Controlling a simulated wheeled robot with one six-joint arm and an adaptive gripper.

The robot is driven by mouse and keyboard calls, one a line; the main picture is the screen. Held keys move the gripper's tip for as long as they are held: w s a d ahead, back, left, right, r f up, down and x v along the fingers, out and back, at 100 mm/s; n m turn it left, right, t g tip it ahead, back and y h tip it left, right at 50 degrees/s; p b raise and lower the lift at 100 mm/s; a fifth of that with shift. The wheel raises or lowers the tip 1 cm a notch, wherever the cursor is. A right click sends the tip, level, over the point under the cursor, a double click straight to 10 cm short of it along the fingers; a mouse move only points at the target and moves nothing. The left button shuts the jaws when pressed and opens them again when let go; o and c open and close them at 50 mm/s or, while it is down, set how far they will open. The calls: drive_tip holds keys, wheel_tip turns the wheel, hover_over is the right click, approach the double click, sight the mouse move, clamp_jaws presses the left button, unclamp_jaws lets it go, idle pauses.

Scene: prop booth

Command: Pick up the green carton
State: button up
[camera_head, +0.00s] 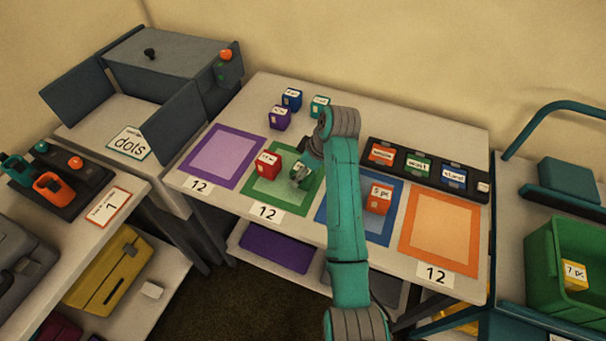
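A small green-teal carton (319,106) with a pale label stands at the back of the table, just behind my arm's bent joint. No other green carton shows clearly. My gripper (300,177) is low over the green-bordered mat (262,190), right of a red carton (267,165). It is small and dark here, partly covered by my arm. I cannot tell whether its fingers are open or shut, or whether anything is between them.
A blue carton (292,99) and a purple carton (279,118) stand close left of the green-teal one. An orange-red carton (378,200) sits on the blue mat (333,215). A dark label rack (400,145) lies at the back right. The purple mat (222,157) and orange mat (440,235) are empty.

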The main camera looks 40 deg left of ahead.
drive_tip(key=shift+x, duration=1.1)
drive_tip(key=c, duration=1.3)
drive_tip(key=shift+r, duration=0.15)
